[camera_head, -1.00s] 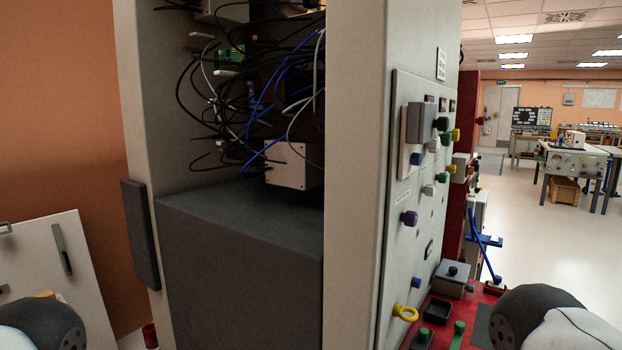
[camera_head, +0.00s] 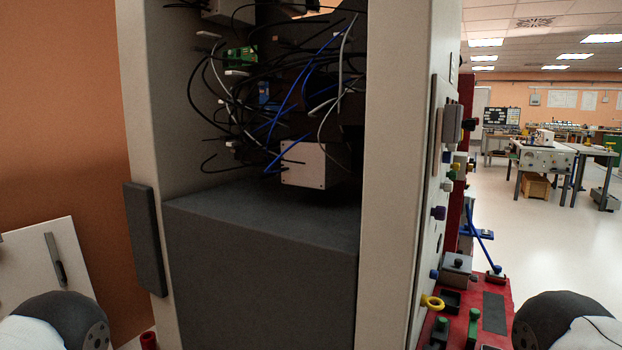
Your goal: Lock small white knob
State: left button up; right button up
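The control panel (camera_head: 431,240) on the right side of the cabinet is seen at a steep angle. Neither gripper shows. Only rounded dark-and-white parts of my arms show at the bottom left and bottom right corners.
The open cabinet holds loose wires, a white box (camera_head: 303,164) and a dark grey block (camera_head: 262,235). A red bench (camera_head: 492,284) with a yellow ring (camera_head: 432,302) and green handles stands at the right. Clear floor (camera_head: 550,240) lies beyond it.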

aim_at(447, 185)
jog(key=i+l+z, duration=0.1)
jog(key=l+z, duration=0.15)
jog(key=l, duration=0.15)
jog(key=i+l+z, duration=0.25)
jog(key=l, duration=0.15)
jog(key=i+l, duration=0.1)
jog(key=l, duration=0.45)
jog(key=i+l+u, duration=0.1)
jog(key=l, duration=0.95)
jog(key=i+u, duration=0.05)
